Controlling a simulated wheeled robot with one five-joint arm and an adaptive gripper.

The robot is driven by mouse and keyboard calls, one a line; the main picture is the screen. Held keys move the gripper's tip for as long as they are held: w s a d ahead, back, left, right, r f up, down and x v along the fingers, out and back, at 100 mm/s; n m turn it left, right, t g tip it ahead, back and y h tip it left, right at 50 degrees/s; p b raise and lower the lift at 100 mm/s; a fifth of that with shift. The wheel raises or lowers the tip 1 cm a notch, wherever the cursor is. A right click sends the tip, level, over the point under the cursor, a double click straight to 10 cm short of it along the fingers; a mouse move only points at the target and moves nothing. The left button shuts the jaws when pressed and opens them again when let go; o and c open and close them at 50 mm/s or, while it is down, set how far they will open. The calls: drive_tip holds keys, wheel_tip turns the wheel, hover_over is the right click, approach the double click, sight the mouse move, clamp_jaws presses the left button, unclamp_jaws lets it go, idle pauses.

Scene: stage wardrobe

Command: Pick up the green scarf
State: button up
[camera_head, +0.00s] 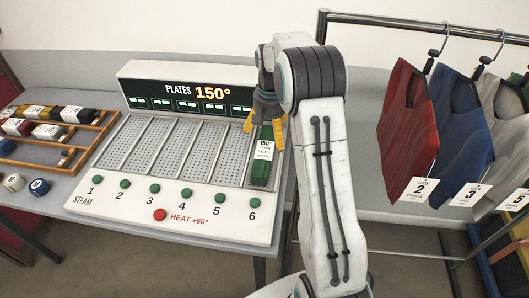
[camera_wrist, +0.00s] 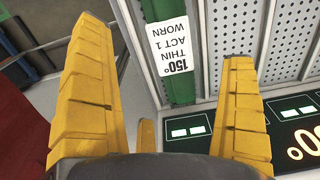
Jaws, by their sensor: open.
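The green scarf (camera_head: 260,172) is a narrow folded strip lying lengthwise on plate 6, at the right end of the steam press (camera_head: 90,205). It bears a white label reading 150°, THIN, ACT 1, WORN. My gripper (camera_head: 264,131) is open and empty over the far end of the scarf. In the wrist view the scarf (camera_wrist: 181,91) shows between the two yellow fingers (camera_wrist: 163,41), label upside down. I cannot tell whether the fingers touch it. My gripper hides part of the scarf's far end in the head view.
The press's back panel (camera_head: 185,72) reads PLATES 150° and stands close behind my gripper. Plates 1 to 5 look bare. Green buttons and a red HEAT button (camera_head: 159,214) line the front. A wooden rack (camera_head: 75,160) of folded items stands left; hanging garments (camera_head: 403,125) are right.

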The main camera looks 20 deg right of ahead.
sight(268, 150)
drive_tip(key=shift+w+d+f, duration=0.2)
drive_tip(key=shift+f, duration=0.2)
drive_tip(key=shift+w+d+f, duration=0.15)
drive_tip(key=shift+d+f, duration=0.05)
drive_tip(key=shift+f, duration=0.6)
drive_tip(key=f, duration=0.3)
drive_tip(key=f+p, duration=0.1)
drive_tip(key=shift+a+f, duration=0.35)
drive_tip(key=shift+f, duration=0.05)
drive_tip(key=shift+w+f, duration=0.1)
drive_tip(key=shift+f, duration=0.75)
drive_tip(key=c, duration=1.2)
